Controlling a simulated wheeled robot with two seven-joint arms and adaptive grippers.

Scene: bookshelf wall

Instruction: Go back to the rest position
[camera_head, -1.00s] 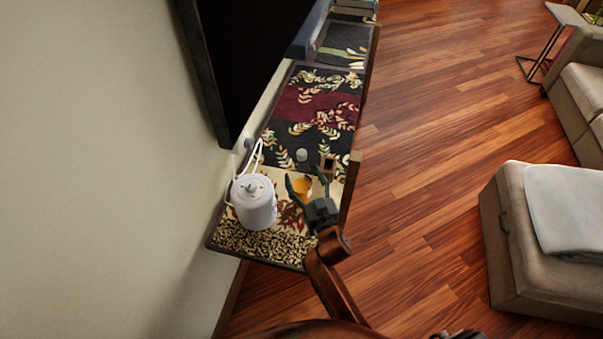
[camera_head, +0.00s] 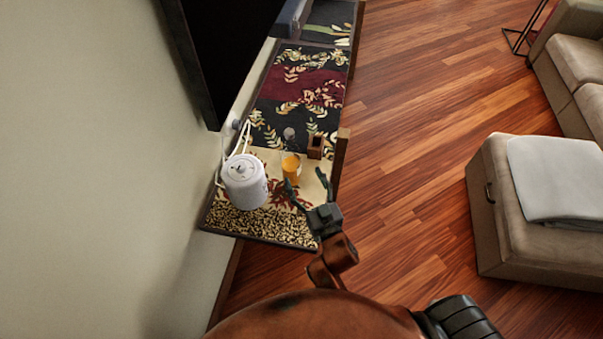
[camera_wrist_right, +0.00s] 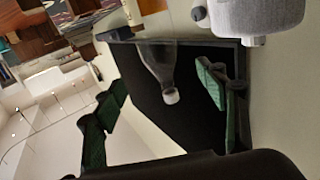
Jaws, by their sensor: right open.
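My right gripper (camera_head: 306,188) is open in the head view, with its fingers spread above the front part of the patterned shelf top (camera_head: 262,222). In the right wrist view, the two green-padded fingers (camera_wrist_right: 158,112) are spread wide. My left gripper is not in view.
A white kettle (camera_head: 244,182) stands left of the cup by the wall. A dark screen (camera_head: 228,50) hangs above. Open wood floor (camera_head: 410,130) and an ottoman (camera_head: 500,217) lie right.

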